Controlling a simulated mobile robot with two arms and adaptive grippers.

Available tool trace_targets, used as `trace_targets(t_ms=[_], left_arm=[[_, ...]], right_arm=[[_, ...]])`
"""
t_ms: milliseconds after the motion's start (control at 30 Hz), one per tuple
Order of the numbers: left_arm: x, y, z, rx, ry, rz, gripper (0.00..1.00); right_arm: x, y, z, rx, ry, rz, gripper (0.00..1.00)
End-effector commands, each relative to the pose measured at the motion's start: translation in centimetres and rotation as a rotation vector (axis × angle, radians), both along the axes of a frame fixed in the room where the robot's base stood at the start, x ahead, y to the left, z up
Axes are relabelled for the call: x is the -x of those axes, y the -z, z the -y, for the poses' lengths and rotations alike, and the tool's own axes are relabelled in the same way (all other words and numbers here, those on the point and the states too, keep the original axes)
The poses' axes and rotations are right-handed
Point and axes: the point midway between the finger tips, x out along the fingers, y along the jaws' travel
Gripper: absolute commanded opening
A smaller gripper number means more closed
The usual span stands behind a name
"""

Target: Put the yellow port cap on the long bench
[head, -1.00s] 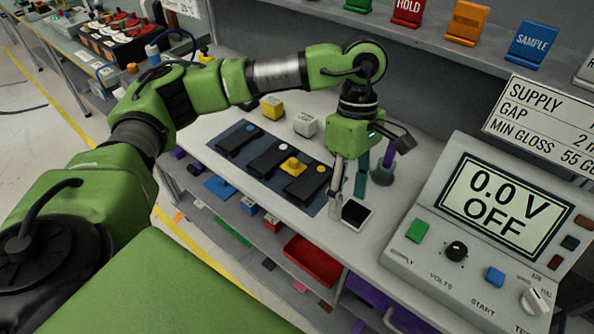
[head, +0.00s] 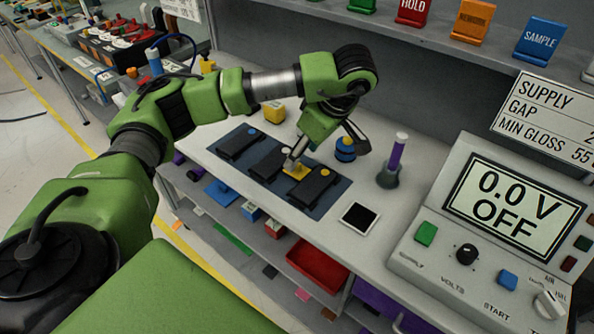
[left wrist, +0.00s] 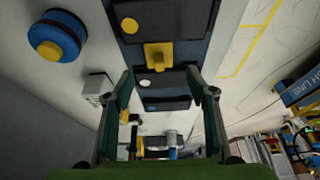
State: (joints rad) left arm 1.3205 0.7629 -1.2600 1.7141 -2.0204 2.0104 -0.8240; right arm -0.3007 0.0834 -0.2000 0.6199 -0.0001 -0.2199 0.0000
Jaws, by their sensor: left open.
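The yellow port cap (head: 297,171) rests on the dark blue mat (head: 222,163), between dark rectangular modules. In the left wrist view the cap (left wrist: 158,56) lies ahead of the fingertips, near the middle. My left gripper (head: 291,163) reaches down right at the cap and partly covers it in the head view. Its two fingers (left wrist: 162,85) are spread with nothing between them. A grey bench (head: 335,185) carries the mat; another bench with red parts stands at the upper left. Which one is the long bench I cannot tell. My right gripper is not in view.
A blue round part with a yellow top (head: 345,148) and a purple rod in a grey holder (head: 390,165) stand right of the mat. A black-and-white square (head: 360,216) and a 0.0 V tester (head: 480,235) are to the right.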

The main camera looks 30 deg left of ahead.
Motion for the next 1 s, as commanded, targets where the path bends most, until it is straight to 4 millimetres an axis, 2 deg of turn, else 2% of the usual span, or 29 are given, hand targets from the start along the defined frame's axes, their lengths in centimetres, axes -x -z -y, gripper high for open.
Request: trace_targets(t_ms=[200,300,400,700,733,833,1000], left_arm=[[0.0,1.8,-0.6,0.001,-0.003,-0.004,0.51],[0.0,3.0,-1.3,-0.001,-0.002,-0.005,0.51],[-0.1,4.3,-1.7,-0.001,-0.002,-0.002,0.51],[-0.2,5.0,-1.9,0.0,0.0,0.0,0.51],[-0.2,5.0,-1.9,0.0,0.0,0.0,0.49],[-0.2,5.0,-1.9,0.0,0.0,0.0,0.23],[-0.2,4.9,-1.9,0.0,0.0,0.0,0.18]], right_arm=[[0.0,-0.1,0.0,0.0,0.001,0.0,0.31],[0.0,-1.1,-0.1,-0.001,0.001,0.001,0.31],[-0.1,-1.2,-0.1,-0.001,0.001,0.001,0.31],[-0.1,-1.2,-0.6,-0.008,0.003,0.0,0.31],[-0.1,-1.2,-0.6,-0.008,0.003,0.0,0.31],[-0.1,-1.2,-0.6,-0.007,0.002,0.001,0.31],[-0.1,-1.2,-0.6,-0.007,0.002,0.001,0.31]])
